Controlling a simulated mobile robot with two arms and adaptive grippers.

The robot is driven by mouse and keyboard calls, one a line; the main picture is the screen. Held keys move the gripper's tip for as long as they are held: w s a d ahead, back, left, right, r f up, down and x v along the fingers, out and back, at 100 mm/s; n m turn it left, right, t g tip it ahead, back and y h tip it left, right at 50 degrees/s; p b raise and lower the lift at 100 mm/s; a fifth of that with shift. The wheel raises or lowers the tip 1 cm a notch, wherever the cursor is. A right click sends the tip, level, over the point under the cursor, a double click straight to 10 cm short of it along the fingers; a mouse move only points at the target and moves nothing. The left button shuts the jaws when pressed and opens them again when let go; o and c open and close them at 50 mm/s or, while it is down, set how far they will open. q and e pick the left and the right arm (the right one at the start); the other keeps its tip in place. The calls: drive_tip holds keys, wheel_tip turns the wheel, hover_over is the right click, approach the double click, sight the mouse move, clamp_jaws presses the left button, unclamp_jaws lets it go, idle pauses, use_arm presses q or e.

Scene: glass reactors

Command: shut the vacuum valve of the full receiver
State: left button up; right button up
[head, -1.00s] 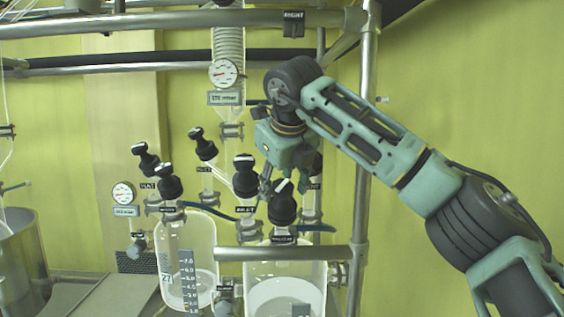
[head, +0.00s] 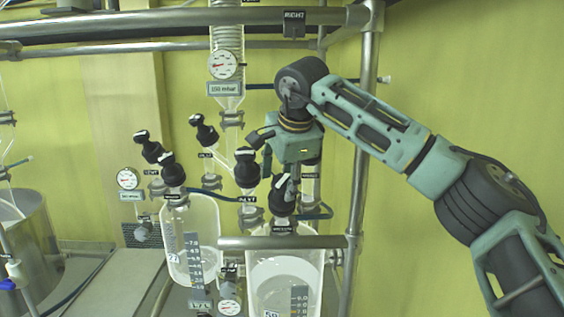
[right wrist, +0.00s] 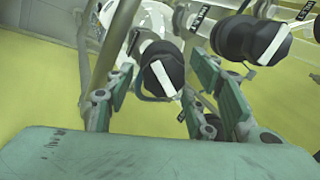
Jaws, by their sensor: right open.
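The right glass receiver (head: 313,270) holds pale liquid, with its surface showing below the front rail. The left receiver (head: 205,215) also holds some liquid. A black valve knob (head: 279,207) with a white bar stands above the right receiver, partly hidden by my right gripper (head: 280,183). My right gripper is open and points down, with its fingers at this knob. In the right wrist view, a black knob with a white bar (right wrist: 163,75) shows between the two open fingers (right wrist: 162,90); I cannot tell whether they touch it. My left gripper is out of view.
Other black knobs stand close by, including one just left of my gripper (head: 246,168) and one above the left receiver (head: 172,170). A metal rail (head: 285,242) crosses in front. A steel post (head: 358,190) stands to the right. Gauges (head: 223,65) hang behind.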

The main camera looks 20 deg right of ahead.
drive_tip(key=n+p, duration=0.1)
drive_tip(key=n, duration=0.1)
drive_tip(key=n+p, duration=0.1)
drive_tip(key=n, duration=0.2)
drive_tip(key=shift+d+r+g+p, duration=0.1)
drive_tip(key=shift+r+g+p, duration=0.1)
drive_tip(key=shift+g+p, duration=0.1)
drive_tip(key=n+p, duration=0.1)
drive_tip(key=n, duration=0.2)
drive_tip(key=shift+w+n+h+p, duration=0.1)
drive_tip(key=shift+n+h+p, duration=0.2)
drive_tip(key=shift+n, duration=0.1)
drive_tip(key=n+p, duration=0.1)
drive_tip(key=n, duration=0.2)
drive_tip(key=shift+w+n+g, duration=0.1)
drive_tip(key=shift+n+g, duration=0.2)
drive_tip(key=n, duration=0.2)
drive_tip(key=shift+n+h, duration=0.3)
drive_tip(key=shift+n, duration=0.5)
drive_tip(key=s+a+r+b, duration=0.2)
drive_tip(key=s+b, duration=0.1)
drive_tip(key=s, duration=0.2)
drive_tip(key=s+a+r+b, duration=0.2)
drive_tip(key=s+b, duration=0.2)
drive_tip(key=s, duration=0.1)
drive_tip(key=shift+s+r, duration=0.25)
drive_tip(key=shift+s, duration=0.15)
